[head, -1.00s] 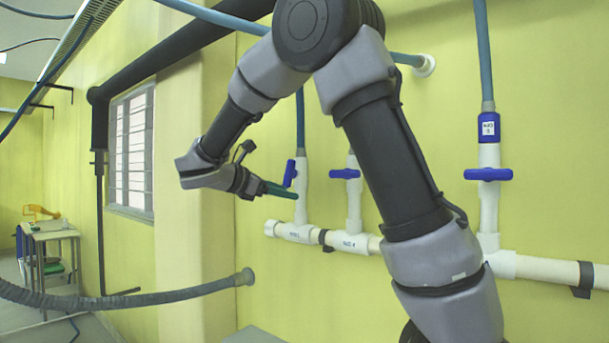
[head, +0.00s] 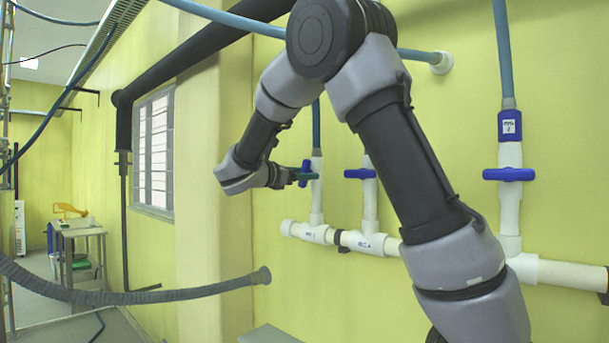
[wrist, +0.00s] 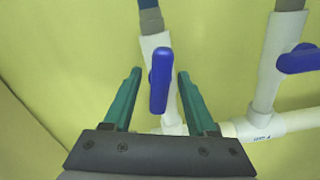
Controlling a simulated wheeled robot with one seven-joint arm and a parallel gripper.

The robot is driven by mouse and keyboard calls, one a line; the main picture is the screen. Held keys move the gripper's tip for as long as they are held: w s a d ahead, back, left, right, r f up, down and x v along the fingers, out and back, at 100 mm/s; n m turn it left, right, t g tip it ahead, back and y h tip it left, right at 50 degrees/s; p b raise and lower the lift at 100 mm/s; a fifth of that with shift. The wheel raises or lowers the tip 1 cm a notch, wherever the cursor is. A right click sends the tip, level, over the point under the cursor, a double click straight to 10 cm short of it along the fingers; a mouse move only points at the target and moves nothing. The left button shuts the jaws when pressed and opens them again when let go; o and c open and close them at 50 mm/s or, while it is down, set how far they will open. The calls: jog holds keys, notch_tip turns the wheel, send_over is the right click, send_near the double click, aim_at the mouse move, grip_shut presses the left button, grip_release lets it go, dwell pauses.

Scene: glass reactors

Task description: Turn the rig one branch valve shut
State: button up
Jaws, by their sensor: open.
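The leftmost branch valve has a blue handle (head: 303,174) on a white upright pipe (head: 317,195). The handle looks roughly in line with its pipe. In the wrist view the blue handle (wrist: 159,80) stands upright between the two green fingers of my gripper (wrist: 158,73). The fingers are open, one on each side, with visible gaps to the handle. In the head view my gripper (head: 297,175) is at handle height, and its fingers partly overlap the handle. Small labels on the white fittings are too blurred to read surely.
A second blue handle (head: 360,173) lies crosswise on the neighbouring pipe, close on the right. A third (head: 510,174) lies crosswise farther right. A white horizontal pipe (head: 570,275) runs below. A grey hose (head: 150,296) hangs at lower left.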

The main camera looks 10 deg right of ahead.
jog(key=shift+w+d, duration=0.1)
jog(key=shift+d, duration=0.1)
jog(key=shift+c, duration=0.3)
grip_shut()
